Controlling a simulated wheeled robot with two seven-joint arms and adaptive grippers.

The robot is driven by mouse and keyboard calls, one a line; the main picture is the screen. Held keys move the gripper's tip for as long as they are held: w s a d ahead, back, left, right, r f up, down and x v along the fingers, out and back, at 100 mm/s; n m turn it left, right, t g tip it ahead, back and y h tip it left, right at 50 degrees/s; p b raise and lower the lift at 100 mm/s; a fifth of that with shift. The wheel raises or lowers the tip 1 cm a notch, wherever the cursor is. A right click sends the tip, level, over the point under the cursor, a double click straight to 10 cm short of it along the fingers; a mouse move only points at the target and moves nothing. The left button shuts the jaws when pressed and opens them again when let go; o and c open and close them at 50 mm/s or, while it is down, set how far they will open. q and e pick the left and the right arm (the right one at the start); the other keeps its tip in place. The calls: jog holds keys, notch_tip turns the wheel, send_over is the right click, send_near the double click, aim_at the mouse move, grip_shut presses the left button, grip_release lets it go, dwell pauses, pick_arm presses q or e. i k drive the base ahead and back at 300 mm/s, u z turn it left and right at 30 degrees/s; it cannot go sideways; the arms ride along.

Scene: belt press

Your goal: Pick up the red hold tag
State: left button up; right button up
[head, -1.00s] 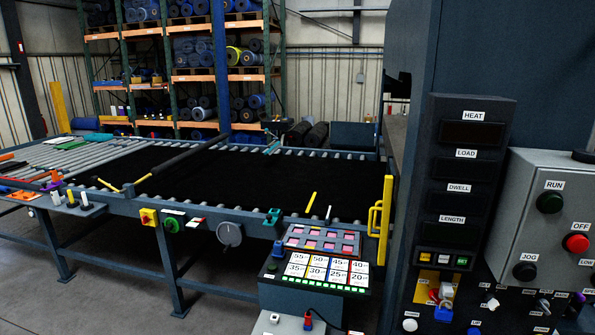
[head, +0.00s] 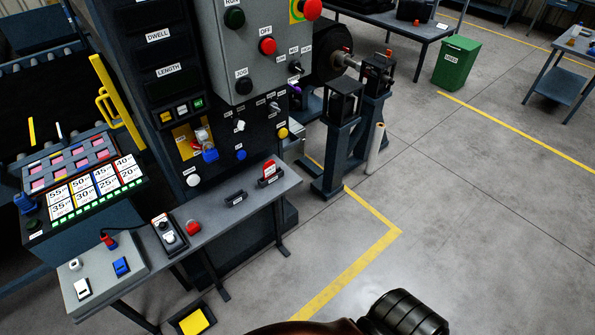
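A small red tag with a white patch (head: 270,169), which looks like the red hold tag, stands upright in a dark holder near the right end of the narrow grey shelf (head: 222,222) below the control panel. Its lettering is too small to read. Neither of my grippers shows in the head view. A dark ribbed cylinder and a brown curved part at the bottom edge may be parts of my own body; no fingers are visible there.
A red knob (head: 193,228) and a handheld control (head: 168,237) sit further left. A yellow-topped pedal (head: 194,321) lies on the floor. Floor right of the shelf is open; a green bin (head: 457,62) stands far back.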

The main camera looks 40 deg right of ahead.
aim_at(269, 169)
jog(key=z, duration=0.8)
jog(key=i, duration=0.7)
jog(key=u, duration=0.05)
